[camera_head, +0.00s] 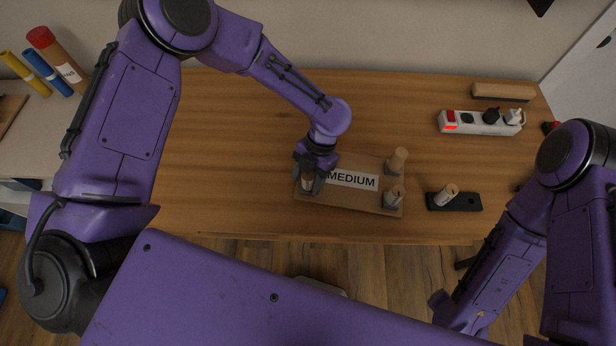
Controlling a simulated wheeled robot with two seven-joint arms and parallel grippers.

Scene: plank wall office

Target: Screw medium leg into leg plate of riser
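The riser (343,199) is a flat wooden board with a white MEDIUM label, lying on the table near its front edge. My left gripper (309,183) points down over the riser's left end. Its dark fingers are closed around a leg (307,184), which they partly hide. The leg plate beneath it is hidden, so I cannot tell how far the leg is seated. My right gripper is not visible; only my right arm shows.
Another leg (446,193) leans in a black holder (466,202) right of the riser. A power strip (480,123) with plugs and a wooden-backed brush (503,92) lie at the back right. Coloured tubes (58,59) stand at far left. The table's middle back is clear.

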